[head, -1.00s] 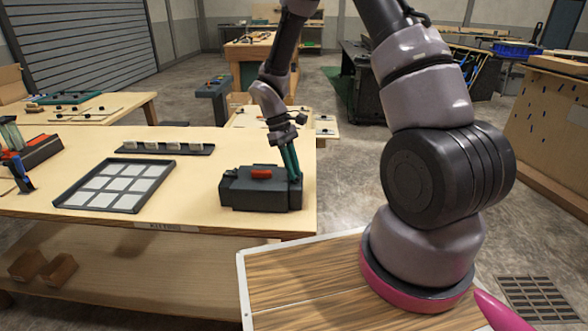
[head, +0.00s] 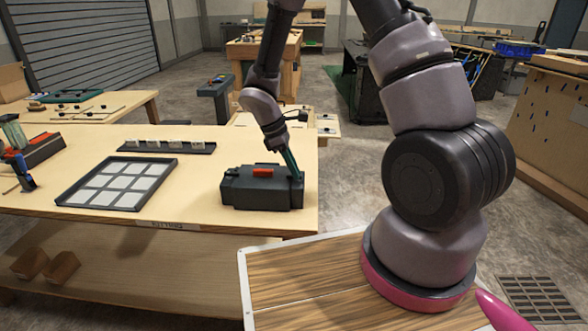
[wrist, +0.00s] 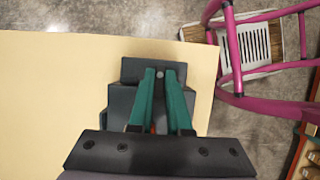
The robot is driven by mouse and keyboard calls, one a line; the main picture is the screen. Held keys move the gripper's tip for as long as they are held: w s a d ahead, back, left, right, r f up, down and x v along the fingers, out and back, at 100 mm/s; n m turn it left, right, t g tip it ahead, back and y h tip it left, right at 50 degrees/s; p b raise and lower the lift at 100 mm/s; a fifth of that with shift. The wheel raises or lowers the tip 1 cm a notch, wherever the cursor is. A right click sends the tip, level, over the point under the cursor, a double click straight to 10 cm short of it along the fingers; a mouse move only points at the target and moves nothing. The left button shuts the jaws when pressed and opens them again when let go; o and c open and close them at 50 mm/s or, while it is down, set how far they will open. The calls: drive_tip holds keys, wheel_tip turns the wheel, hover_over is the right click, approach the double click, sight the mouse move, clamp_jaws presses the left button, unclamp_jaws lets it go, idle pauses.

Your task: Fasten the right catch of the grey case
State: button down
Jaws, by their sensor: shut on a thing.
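The grey case (head: 255,193) sits closed on the table, near its right end, with a red part (head: 263,173) on top. My gripper (head: 297,175) reaches down from the upper left to the case's right end. In the wrist view, the green fingers of my gripper (wrist: 160,74) come together over the case (wrist: 122,101) on a small grey piece (wrist: 160,75), which looks like the right catch. The fingers hide most of that catch, and I cannot tell whether it is fastened. The red part is mostly hidden there.
A tray of pale squares (head: 73,203) lies on the table (head: 200,178) left of the case. A dark rail with several small blocks (head: 130,148) lies behind it. The table's right edge is close to the case. Bare tabletop lies between tray and case.

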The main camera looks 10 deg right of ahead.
idle(0.4)
drive_tip(key=c, duration=0.9)
unclamp_jaws()
drive_tip(key=shift+o, duration=0.2)
drive_tip(key=shift+r, duration=0.1)
drive_tip(key=v, duration=1)
drive_tip(key=shift+a+r, duration=0.15)
drive_tip(key=shift+r, duration=0.1)
drive_tip(key=shift+r, duration=0.1)
wheel_tip(320, 180, up, 6)
drive_tip(key=m+y, duration=0.1)
drive_tip(key=m, duration=0.2)
hover_over(290, 175)
drive_tip(key=s+d+r+m+t+y, duration=0.2)
drive_tip(key=s+d+r+m+t, duration=0.2)
drive_tip(key=s+r+m, duration=0.3)
drive_tip(key=s+d+r+m+t+y, duration=0.3)
drive_tip(key=s+r+m, duration=0.5)
drive_tip(key=r, duration=0.4)
drive_tip(key=shift+d+r+m+t, duration=0.35)
drive_tip(key=shift+d+t, duration=0.25)
drive_tip(key=shift+t, duration=0.2)
